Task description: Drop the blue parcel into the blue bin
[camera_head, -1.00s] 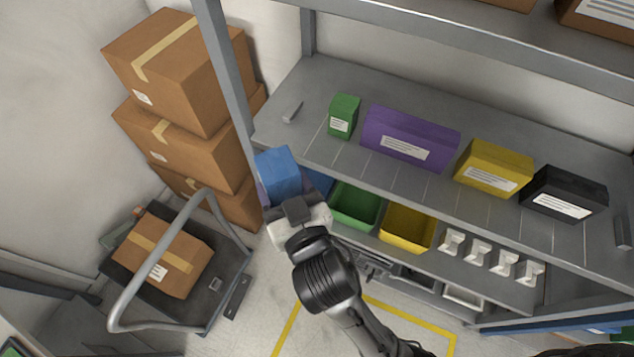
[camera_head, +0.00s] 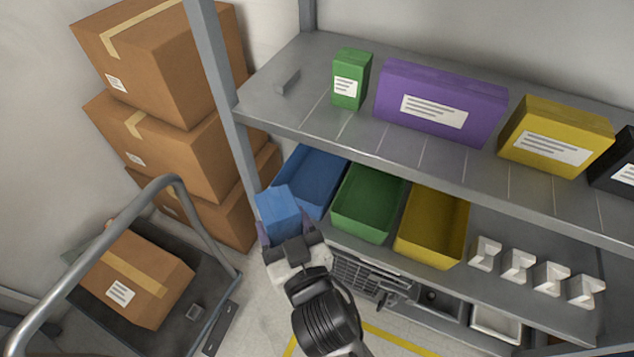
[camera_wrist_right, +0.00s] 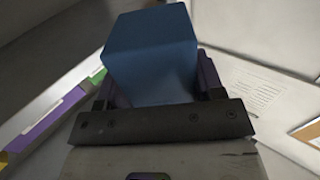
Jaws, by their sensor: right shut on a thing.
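The blue parcel (camera_head: 279,211) is a small blue box held between the purple-padded fingers of my right gripper (camera_head: 284,232). In the right wrist view the parcel (camera_wrist_right: 152,58) sits upright between the jaws of the gripper (camera_wrist_right: 155,95). The blue bin (camera_head: 318,182) stands at the left end of the lower shelf. The parcel is in front of the bin and overlaps its lower left part in the head view. I cannot tell its height against the bin rim. The part of the bin I can see is empty. My left gripper does not show.
A green bin (camera_head: 367,203) and a yellow bin (camera_head: 433,226) stand right of the blue bin. The upper shelf (camera_head: 290,110) overhangs them and carries several boxes. A grey upright (camera_head: 220,80) stands left. A trolley (camera_head: 190,315) with a carton and stacked cartons (camera_head: 165,150) are further left.

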